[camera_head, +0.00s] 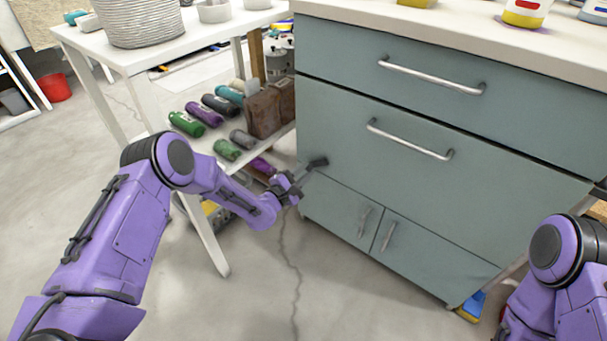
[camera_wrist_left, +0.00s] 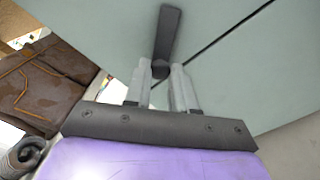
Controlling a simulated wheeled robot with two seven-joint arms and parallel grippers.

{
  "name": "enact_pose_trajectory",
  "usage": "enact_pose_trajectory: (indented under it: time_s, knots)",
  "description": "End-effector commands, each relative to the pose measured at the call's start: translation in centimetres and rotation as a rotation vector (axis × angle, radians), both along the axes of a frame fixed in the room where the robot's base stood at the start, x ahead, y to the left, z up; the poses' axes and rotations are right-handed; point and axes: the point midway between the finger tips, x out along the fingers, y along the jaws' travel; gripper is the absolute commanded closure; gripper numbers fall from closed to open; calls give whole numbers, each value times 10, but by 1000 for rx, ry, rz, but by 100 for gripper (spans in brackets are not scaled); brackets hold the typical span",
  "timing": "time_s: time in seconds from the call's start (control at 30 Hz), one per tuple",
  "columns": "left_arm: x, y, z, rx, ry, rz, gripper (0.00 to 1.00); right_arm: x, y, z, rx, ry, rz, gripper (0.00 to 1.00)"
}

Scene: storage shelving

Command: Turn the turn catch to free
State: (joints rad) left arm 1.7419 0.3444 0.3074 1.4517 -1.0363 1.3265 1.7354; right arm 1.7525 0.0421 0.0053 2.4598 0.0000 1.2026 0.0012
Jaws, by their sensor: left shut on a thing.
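The turn catch (camera_head: 318,162) is a small dark lever on the front of the grey-green cabinet (camera_head: 400,200), near its left edge by the gap above the lower doors. In the left wrist view its dark arm (camera_wrist_left: 169,35) points up with a slight tilt, and its lower end is between the fingertips. My left gripper (camera_head: 303,174) is at the catch and shut on it; its two grey fingers also show in the left wrist view (camera_wrist_left: 161,72). The contact is partly hidden. My right arm comes in at the right edge; its gripper is out of view.
Two drawers with bar handles (camera_head: 432,75) and two lower doors with handles (camera_head: 389,236) fill the cabinet front. A white table (camera_head: 130,55) with a lower shelf of bottles (camera_head: 203,114) and brown boxes (camera_head: 264,112) stands close on the left. The floor in front is clear.

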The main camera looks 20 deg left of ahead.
Motion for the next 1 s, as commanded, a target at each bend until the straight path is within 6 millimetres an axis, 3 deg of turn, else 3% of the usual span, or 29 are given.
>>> enact_pose_trajectory:
  time_s: [0.6, 1.0]
  knots:
    - [-1, -1, -2, -544, 198, -2, 100, -2, 1, -19, 3, 3, -2, 57]
    - [-1, -1, -1, -794, 291, -2, 100, -2, 2, -27, 4, 3, -3, 57]
